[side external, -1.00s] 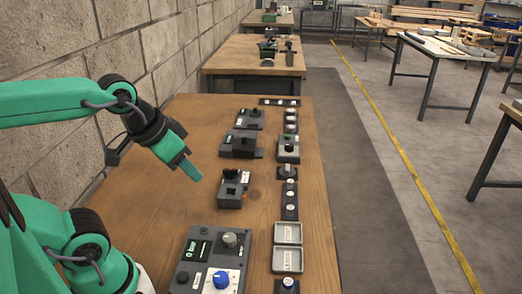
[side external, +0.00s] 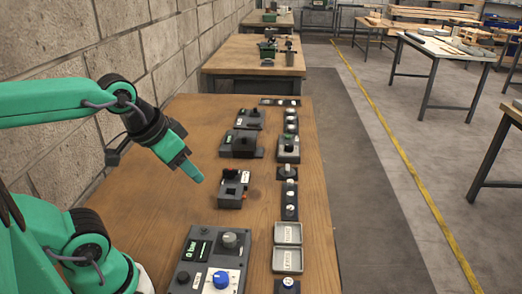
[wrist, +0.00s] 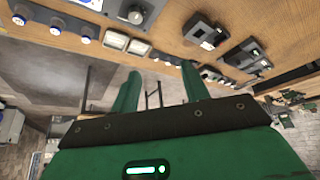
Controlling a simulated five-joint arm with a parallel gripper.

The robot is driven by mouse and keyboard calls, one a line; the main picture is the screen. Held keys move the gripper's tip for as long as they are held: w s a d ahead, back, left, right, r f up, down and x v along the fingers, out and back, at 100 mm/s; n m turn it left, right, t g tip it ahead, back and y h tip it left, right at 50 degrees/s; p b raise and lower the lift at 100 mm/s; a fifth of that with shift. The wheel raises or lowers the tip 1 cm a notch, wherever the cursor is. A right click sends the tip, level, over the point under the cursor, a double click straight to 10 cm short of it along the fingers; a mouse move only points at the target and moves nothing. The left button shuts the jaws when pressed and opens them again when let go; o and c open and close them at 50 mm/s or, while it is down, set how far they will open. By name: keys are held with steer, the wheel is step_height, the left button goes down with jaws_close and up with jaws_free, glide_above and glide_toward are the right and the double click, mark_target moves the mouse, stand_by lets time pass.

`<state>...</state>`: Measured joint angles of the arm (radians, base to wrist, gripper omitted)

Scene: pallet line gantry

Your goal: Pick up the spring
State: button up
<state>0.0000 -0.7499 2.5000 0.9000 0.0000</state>
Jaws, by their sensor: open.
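My gripper (side external: 196,176) is above the wooden table, left of the row of fixtures, with its green fingers angled down to the right. In the wrist view my gripper (wrist: 160,88) shows two green fingers spread apart with nothing between them. I cannot make out a spring in either view; the parts on the fixtures are too small to tell apart.
The wooden table (side external: 170,215) has bare room on its left. A control panel (side external: 197,262) with knobs stands at the front. Two grey trays (side external: 287,246) lie to its right. A dark block fixture (side external: 232,201) stands right of my gripper, with several fixtures farther back.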

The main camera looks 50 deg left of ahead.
steer(key=g, duration=0.6)
glide_above(291, 194)
steer(key=shift+m, duration=0.4)
step_height(291, 194, down, 15)
steer(key=shift+s+f, duration=0.15)
steer(key=shift+w+f, duration=0.2)
steer(key=shift+f, duration=1.5)
